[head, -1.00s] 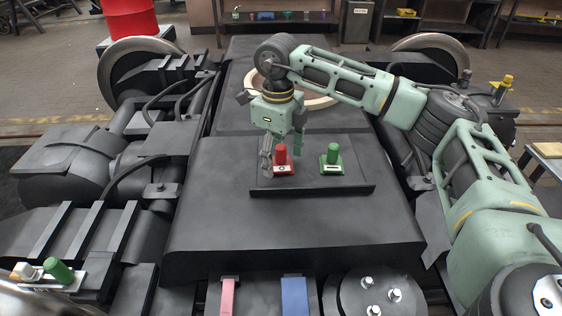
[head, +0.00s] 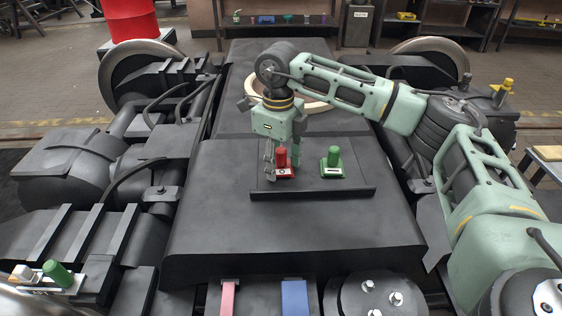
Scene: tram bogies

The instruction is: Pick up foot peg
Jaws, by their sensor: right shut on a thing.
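A red peg (head: 282,157) stands upright in a red base (head: 285,173) that has a white label, on a dark tray (head: 312,192). A green peg (head: 334,156) stands upright in a green base (head: 332,172) to its right on the same tray. My right gripper (head: 282,163) points down with its fingers on either side of the red peg and is shut on it. The peg still sits at its base; I cannot tell whether it is lifted at all. Which peg is the foot peg cannot be read from here. My left gripper is not in view.
A pink strip (head: 227,298) and a blue strip (head: 294,298) lie at the front. A yellow fitting (head: 503,91) is at the right. The dark deck (head: 225,215) around the tray is bare.

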